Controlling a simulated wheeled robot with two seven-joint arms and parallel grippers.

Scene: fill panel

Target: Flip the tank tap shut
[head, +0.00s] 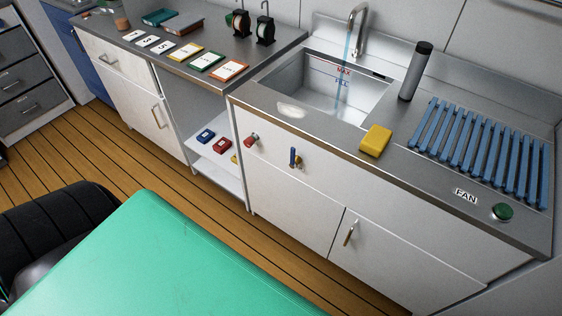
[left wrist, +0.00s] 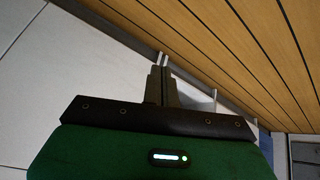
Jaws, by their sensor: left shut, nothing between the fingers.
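A small tap with an upright blue lever and a brass-coloured body (head: 294,157) sits on the white cabinet front below the sink. A red knob (head: 251,140) is to its left. No label shows which is the tank tap. The steel tank or sink (head: 330,100) has red MAX and blue FILL marks on its inner wall. A thin blue stream falls from the spout (head: 360,22) into it. My left gripper (left wrist: 164,60) shows only in the left wrist view, shut and empty, with floorboards and pale panels beyond. My right gripper is not in view.
A yellow sponge-like block (head: 375,140) lies on the counter's front edge. A dark cylinder (head: 415,71), blue slatted rack (head: 481,150) and green FAN button (head: 502,211) are to the right. Numbered cards (head: 182,53) lie on the left counter. Wooden floor (head: 190,200) is clear before the cabinets.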

